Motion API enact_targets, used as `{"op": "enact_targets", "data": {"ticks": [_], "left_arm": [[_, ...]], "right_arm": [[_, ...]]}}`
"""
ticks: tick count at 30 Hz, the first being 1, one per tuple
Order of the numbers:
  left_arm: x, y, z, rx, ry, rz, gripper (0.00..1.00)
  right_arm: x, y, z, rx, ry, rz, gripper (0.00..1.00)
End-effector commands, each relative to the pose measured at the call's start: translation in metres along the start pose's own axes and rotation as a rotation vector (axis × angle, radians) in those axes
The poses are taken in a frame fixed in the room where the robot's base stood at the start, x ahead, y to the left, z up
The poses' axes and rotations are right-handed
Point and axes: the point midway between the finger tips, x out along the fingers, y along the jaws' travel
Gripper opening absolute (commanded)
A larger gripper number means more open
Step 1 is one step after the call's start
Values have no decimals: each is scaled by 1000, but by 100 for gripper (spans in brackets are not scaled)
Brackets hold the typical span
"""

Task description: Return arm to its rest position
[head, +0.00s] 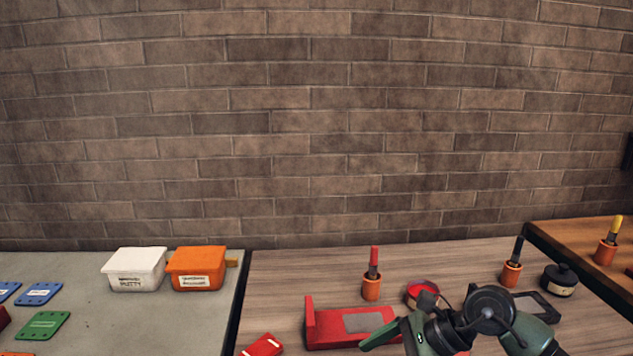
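A green and black arm of mine (488,312) comes in at the bottom right, over the front of the wooden bench (290,275). I take it for my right arm. A green tapered part of it points left, close to a red block with a grey plate (330,322). I cannot tell whether it touches the block. The fingertips do not show clearly, so I cannot tell if the gripper is open or shut. No held object shows. My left arm and gripper are out of view.
A white putty tub (135,268) and an orange tub (196,267) stand on the grey bench at left, near blue and green plates (42,325). Orange holders (371,287) (511,272), a red-topped tin (421,292) and a dark pot (559,280) surround the arm. A brick wall is behind.

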Motion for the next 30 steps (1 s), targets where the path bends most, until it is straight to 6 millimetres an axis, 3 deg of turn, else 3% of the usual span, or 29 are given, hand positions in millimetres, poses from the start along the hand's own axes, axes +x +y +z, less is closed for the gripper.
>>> {"op": "enact_targets", "data": {"ticks": [1, 3, 6, 8, 10, 12, 14, 17, 18, 22, 23, 24, 27, 30], "left_arm": [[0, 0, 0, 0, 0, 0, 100], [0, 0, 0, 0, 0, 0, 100], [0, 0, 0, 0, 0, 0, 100], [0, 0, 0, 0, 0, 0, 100], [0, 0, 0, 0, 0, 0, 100], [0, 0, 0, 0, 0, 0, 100], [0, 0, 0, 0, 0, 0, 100], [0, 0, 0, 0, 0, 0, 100], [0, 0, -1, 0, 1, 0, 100], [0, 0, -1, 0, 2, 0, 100], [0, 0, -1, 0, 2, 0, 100], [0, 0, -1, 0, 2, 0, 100], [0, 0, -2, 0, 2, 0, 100], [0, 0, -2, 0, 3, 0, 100]], "right_arm": [[15, 10, 31, 53, -144, -5, 100], [22, 17, 81, 174, -388, -26, 100], [6, 15, 140, 413, -739, -53, 100], [-14, 8, 160, 585, -937, -66, 100], [-40, -6, 168, 809, -1155, -80, 100], [-65, -21, 156, 1054, -1354, -98, 100], [-81, -33, 133, 1281, -1509, -116, 100], [-94, -42, 72, 1687, -1731, -160, 100], [-93, -40, 43, 1856, -1805, -183, 100], [-72, -9, -49, 2388, -1963, -296, 100], [-65, 3, -68, -2396, 1898, 314, 100], [-54, 22, -90, -2333, 1758, 331, 100], [-29, 70, -131, -2188, 1466, 371, 100], [-10, 115, -155, -2074, 1252, 406, 100]]}}
